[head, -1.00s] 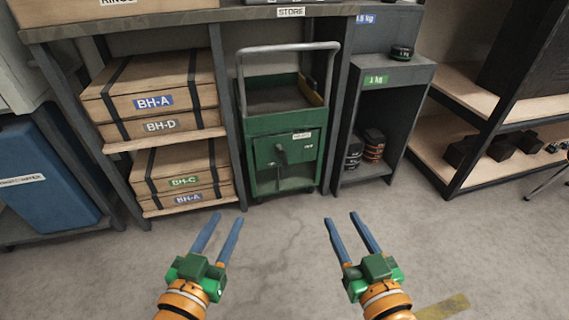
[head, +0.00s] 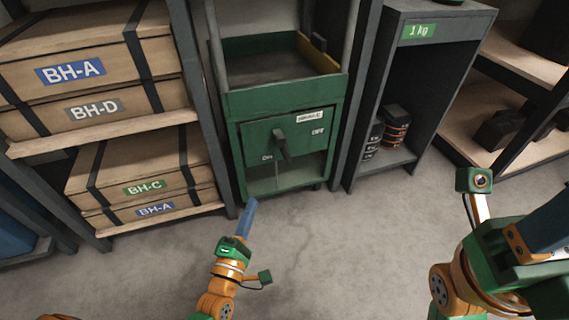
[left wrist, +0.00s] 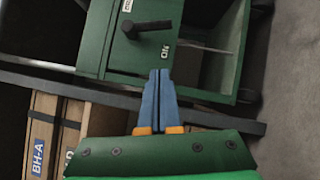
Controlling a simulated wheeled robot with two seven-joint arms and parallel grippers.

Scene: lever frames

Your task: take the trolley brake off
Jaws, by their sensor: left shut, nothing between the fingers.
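The green trolley (head: 250,103) stands in the shelf bay ahead. Its front panel carries a dark brake lever (head: 281,145), with an "On" label at lower left and an "OFF" label at right. The lever hangs down from its pivot, nearer the "On" side. In the left wrist view the lever (left wrist: 148,28) lies sideways beside the "ON" label (left wrist: 165,48). My left gripper (head: 252,202) is shut and empty, below and in front of the panel, apart from the lever. Its fingertips (left wrist: 159,72) point toward the panel. My right gripper (head: 552,225) is at the right edge, its fingertips cut off.
Crates (head: 75,70) fill the shelf left of the trolley. A grey post (head: 205,100) stands close to the trolley's left side. At right is a dark cabinet (head: 437,75) holding stacked weights (head: 396,128). The floor (head: 330,250) in front is clear.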

